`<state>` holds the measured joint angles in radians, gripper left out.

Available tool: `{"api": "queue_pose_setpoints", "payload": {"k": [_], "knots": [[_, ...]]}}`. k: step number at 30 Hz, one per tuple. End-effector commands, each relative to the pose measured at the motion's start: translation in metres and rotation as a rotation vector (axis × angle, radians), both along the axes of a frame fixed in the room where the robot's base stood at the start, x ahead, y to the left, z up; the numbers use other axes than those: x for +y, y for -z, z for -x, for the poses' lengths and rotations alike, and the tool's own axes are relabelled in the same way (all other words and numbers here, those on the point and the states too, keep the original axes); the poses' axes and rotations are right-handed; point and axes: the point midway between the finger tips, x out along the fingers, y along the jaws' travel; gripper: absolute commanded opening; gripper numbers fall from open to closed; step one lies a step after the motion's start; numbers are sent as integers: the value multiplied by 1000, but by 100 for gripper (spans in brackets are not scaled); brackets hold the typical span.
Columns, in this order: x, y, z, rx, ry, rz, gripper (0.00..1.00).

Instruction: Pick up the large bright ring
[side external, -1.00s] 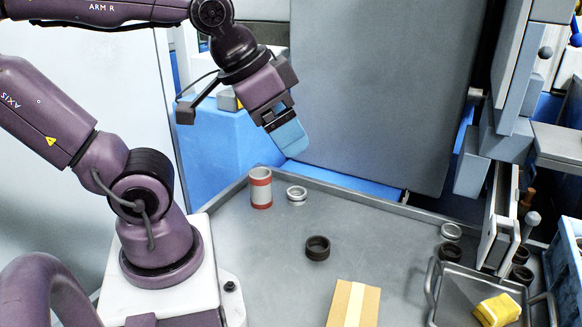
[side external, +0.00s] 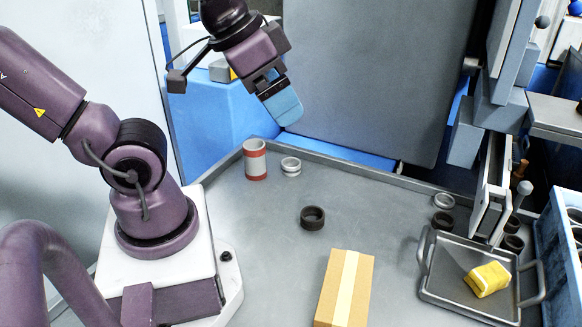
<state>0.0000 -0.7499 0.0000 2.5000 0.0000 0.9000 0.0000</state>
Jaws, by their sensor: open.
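A bright metal ring (side external: 291,166) lies on the grey table near its back edge, just right of a red-and-white cylinder. A second bright ring (side external: 444,200) lies at the right, by the tray. I cannot tell for sure which bright ring is larger. My gripper (side external: 287,109), with blue fingers, hangs above and behind the first ring, apart from it and pointing down to the right. It is open and no object shows in it. Its fingers overlap in this view, so the gap is hidden.
The red-and-white cylinder (side external: 255,160) stands close left of the first ring. A dark ring (side external: 312,217) and a cardboard box (side external: 343,290) are nearer. A metal tray (side external: 450,278) with a yellow sponge (side external: 488,279) is at right. A raised rim edges the table.

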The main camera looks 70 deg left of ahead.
Motion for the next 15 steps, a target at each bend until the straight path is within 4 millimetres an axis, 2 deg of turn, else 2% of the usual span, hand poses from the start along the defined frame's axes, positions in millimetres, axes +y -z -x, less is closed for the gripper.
{"api": "queue_pose_setpoints", "payload": {"k": [5,10,15], "knots": [[-1,11,-3,54,5,1,90],[5,49,-15,253,13,-25,90],[29,95,-25,496,70,-172,90]]}}
